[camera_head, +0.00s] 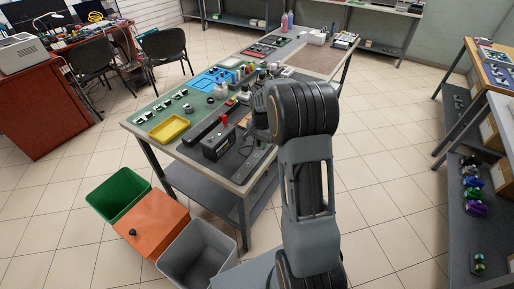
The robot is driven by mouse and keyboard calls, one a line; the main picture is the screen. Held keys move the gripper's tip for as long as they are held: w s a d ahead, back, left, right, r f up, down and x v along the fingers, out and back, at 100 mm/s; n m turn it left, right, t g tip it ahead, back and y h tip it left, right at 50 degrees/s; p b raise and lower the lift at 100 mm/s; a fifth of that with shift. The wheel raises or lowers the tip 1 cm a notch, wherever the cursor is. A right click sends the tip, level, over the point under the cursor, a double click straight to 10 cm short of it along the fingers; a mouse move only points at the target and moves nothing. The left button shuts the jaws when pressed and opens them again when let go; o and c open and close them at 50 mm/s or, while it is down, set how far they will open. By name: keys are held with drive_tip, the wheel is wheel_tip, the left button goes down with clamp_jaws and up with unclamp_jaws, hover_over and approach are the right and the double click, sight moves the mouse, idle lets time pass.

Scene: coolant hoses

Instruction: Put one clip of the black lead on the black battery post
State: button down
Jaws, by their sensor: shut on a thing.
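A black battery (217,144) stands on the workbench (140,123), near its front edge. A red part shows on top of the battery. The black post is too small to make out. My gripper (257,130) is partly in view at the end of my arm, low over the bench just right of the battery. The wrist hides much of it. It is shut on a small dark thing, which I take to be a clip of the black lead. The rest of the lead cannot be told apart from the dark parts around it.
A yellow tray (169,128) lies left of the battery, and a long dark bar (208,126) lies behind it. Several small parts and bottles crowd the bench farther back. Green (118,194), orange (152,222) and grey (197,254) bins stand on the floor in front.

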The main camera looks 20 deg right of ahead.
drive_tip(key=s+d+r+p, duration=0.1)
drive_tip(key=s+r, duration=0.7)
drive_tip(key=s, duration=0.2)
drive_tip(key=shift+s+d+r, duration=0.15)
drive_tip(key=shift+s+r, duration=0.1)
drive_tip(key=shift+r, duration=0.15)
drive_tip(key=shift+w, duration=0.1)
drive_tip(key=p, duration=0.9)
hover_over(209, 139)
drive_tip(key=shift+d+f, duration=0.1)
drive_tip(key=shift+f, duration=0.25)
wheel_tip(209, 139, down, 3)
drive_tip(key=shift+f+b, duration=0.1)
drive_tip(key=shift+b, duration=1.1)
drive_tip(key=shift+f+b, duration=0.75)
drive_tip(key=shift+f, duration=0.55)
drive_tip(key=shift+f+b, duration=0.65)
drive_tip(key=shift+f, duration=0.2)
drive_tip(key=c, duration=1)
unclamp_jaws()
